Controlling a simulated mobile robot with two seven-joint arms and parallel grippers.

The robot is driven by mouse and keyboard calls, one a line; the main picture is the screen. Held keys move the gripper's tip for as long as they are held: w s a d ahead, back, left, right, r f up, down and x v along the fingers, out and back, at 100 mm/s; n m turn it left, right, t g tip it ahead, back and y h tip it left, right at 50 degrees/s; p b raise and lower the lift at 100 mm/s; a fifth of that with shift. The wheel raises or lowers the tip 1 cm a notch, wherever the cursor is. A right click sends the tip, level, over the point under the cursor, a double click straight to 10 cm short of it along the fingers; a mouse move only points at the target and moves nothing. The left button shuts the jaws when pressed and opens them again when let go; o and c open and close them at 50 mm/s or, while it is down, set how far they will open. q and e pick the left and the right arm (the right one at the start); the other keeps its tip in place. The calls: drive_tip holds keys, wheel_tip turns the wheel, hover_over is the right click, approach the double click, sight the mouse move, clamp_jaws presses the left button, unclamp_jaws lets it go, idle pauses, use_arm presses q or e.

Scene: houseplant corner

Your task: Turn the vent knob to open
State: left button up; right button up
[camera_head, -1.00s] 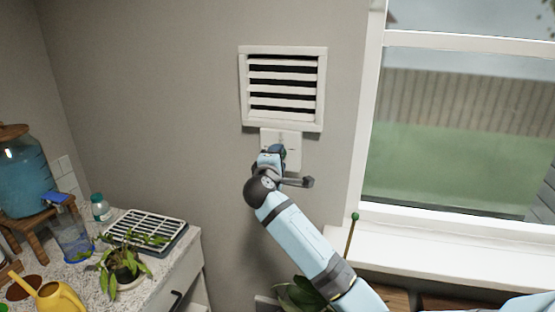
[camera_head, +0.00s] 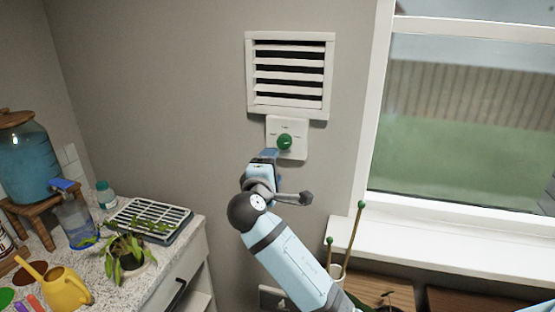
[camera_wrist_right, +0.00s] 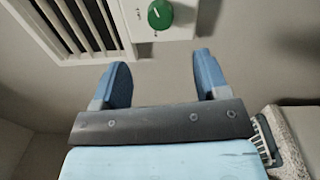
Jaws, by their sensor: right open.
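The green vent knob (camera_head: 285,142) sits on a white wall plate (camera_head: 299,151) just below the white slatted vent (camera_head: 251,78). Dark gaps show between the vent's slats. My right gripper (camera_head: 266,156) is just below and left of the knob, apart from it. In the right wrist view, the blue fingers of this gripper (camera_wrist_right: 162,72) are spread and empty, and the knob (camera_wrist_right: 160,14) lies beyond their tips. The plate's small markings and the knob's exact pointing are too small to read. My left gripper is not in view.
A window (camera_head: 460,120) with a white sill (camera_head: 450,240) stands at the right. At the lower left, a counter holds a water dispenser (camera_head: 30,160), a drying rack (camera_head: 150,218), a potted plant (camera_head: 126,255) and a yellow watering can (camera_head: 68,290). The wall around the plate is clear.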

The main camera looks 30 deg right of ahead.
drive_tip(key=shift+v, duration=1.2)
